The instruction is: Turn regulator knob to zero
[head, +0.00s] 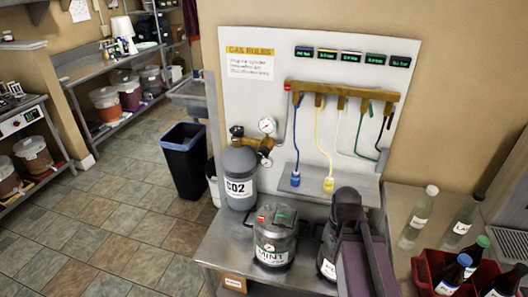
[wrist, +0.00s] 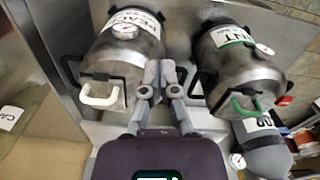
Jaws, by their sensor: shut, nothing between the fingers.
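The grey CO2 cylinder (head: 239,186) stands at the bench's left, against the white gas panel. A brass regulator (head: 264,146) with a round white gauge (head: 267,125) sits at its top. A black knob (head: 237,131) shows to the left of the gauge; I cannot read any setting. The wrist view shows the cylinder (wrist: 262,147) at the lower right, with a gauge (wrist: 237,161) beside it; no knob is clear there. My gripper (wrist: 160,72) is shut and empty between two kegs, apart from the regulator. My arm hides its fingers in the head view.
The MINT keg (head: 275,240) stands in front of the cylinder, also in the wrist view (wrist: 240,62). The PEACH keg (wrist: 127,58) is on the gripper's other side. Coloured hoses hang from a wooden rack (head: 345,91). A red crate (head: 430,270) of bottles is at right.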

